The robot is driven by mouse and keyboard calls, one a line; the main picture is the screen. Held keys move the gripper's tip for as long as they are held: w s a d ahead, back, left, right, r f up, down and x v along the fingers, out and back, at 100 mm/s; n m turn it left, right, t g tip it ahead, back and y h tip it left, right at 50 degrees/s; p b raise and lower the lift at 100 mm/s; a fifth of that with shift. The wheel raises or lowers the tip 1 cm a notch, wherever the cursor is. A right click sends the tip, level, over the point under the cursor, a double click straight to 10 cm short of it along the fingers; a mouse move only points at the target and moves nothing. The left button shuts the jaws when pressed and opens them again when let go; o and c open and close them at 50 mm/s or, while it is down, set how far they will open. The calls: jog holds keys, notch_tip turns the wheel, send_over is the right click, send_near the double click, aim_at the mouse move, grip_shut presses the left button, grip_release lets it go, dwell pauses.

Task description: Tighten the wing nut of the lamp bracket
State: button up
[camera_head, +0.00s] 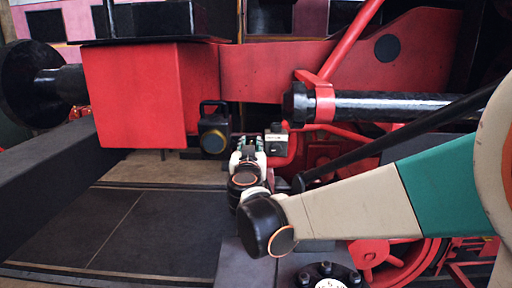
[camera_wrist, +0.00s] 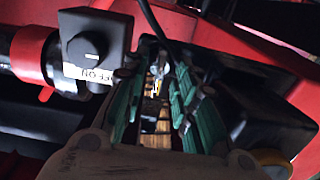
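My gripper (camera_head: 249,146) reaches away from the camera, between a black lamp (camera_head: 213,135) with a handle on its left and a small grey labelled box (camera_head: 276,140) on its right. In the wrist view, the two teal fingers of my gripper (camera_wrist: 158,88) stand apart with a gap between them. The lamp bracket cannot be made out clearly; my gripper covers that area in the head view.
The grey box (camera_wrist: 95,48) sits close beside the fingers in the wrist view. A big red block (camera_head: 150,95) and a black buffer (camera_head: 35,85) are at left. A black cylinder (camera_head: 390,106) lies at right. Dark floor plates (camera_head: 120,225) are clear.

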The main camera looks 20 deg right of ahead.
jog(key=shift+s+f, duration=0.1)
jog(key=shift+s, duration=0.05)
jog(key=v, duration=1.1)
jog(key=shift+s, duration=0.35)
jog(key=shift+a, duration=0.1)
